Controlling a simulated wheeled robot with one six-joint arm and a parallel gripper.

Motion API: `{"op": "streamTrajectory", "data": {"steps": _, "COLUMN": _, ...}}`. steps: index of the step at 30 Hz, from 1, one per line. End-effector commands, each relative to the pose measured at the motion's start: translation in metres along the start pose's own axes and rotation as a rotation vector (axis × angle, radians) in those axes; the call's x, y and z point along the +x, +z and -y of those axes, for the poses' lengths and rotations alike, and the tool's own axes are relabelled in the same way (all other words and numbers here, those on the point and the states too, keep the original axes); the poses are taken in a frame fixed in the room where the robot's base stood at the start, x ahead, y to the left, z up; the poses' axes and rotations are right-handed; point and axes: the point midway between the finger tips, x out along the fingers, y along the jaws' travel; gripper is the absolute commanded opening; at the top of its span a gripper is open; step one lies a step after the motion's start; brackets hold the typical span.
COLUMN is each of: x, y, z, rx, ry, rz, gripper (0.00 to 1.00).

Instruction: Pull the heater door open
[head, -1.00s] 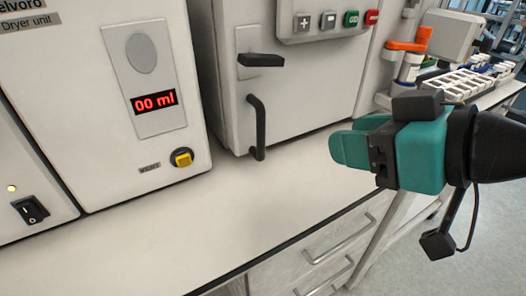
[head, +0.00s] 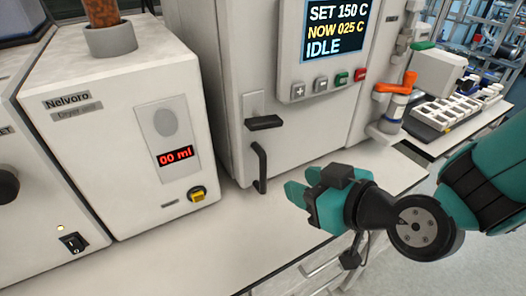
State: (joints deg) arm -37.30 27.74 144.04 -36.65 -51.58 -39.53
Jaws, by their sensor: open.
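The heater (head: 212,60) is a light grey cabinet in the middle of the head view. Its display (head: 337,28) reads SET 150 C, NOW 025 C, IDLE. The heater door (head: 290,130) looks closed against the body. It carries a black latch lever (head: 264,123), roughly horizontal, and below it a black vertical pull handle (head: 260,167). My teal gripper (head: 292,193) is just right of the pull handle in the picture, pointing left. It is open and holds nothing. I cannot tell how far its fingers are from the handle in depth.
The Nelvoro dryer unit (head: 115,130) stands to the left, with a display reading 00 ml and a yellow button. An orange-topped device (head: 394,100) and a white rack (head: 458,108) are at the right. The bench top (head: 200,248) in front is clear.

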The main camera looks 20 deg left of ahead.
Motion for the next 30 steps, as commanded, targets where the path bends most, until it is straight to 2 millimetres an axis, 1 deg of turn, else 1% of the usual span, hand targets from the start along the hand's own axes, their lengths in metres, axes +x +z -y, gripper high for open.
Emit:
{"op": "streamTrajectory", "data": {"steps": 1, "x": 0.000, "y": -0.004, "z": 0.000, "rx": 0.003, "ry": 0.003, "rz": 0.008, "gripper": 0.41}}
{"op": "streamTrajectory", "data": {"steps": 3, "x": 0.020, "y": -0.003, "z": 0.001, "rx": -0.002, "ry": -0.002, "rz": 0.004, "gripper": 0.41}}
{"op": "streamTrajectory", "data": {"steps": 9, "x": 0.066, "y": -0.002, "z": 0.001, "rx": -0.002, "ry": 0.000, "rz": 0.002, "gripper": 0.41}}
{"op": "streamTrajectory", "data": {"steps": 12, "x": 0.085, "y": -0.001, "z": 0.001, "rx": -0.002, "ry": 0.000, "rz": 0.002, "gripper": 0.41}}
{"op": "streamTrajectory", "data": {"steps": 15, "x": 0.100, "y": -0.001, "z": 0.000, "rx": 0.000, "ry": 0.001, "rz": 0.001, "gripper": 0.41}}
{"op": "streamTrajectory", "data": {"steps": 18, "x": 0.110, "y": 0.000, "z": 0.000, "rx": 0.000, "ry": 0.001, "rz": 0.002, "gripper": 0.41}}
{"op": "streamTrajectory", "data": {"steps": 21, "x": 0.116, "y": 0.001, "z": 0.000, "rx": 0.000, "ry": 0.002, "rz": 0.001, "gripper": 0.41}}
{"op": "streamTrajectory", "data": {"steps": 29, "x": 0.117, "y": 0.001, "z": -0.001, "rx": 0.000, "ry": 0.003, "rz": 0.002, "gripper": 0.41}}
{"op": "streamTrajectory", "data": {"steps": 30, "x": 0.117, "y": 0.001, "z": -0.001, "rx": 0.000, "ry": 0.003, "rz": 0.002, "gripper": 0.39}}
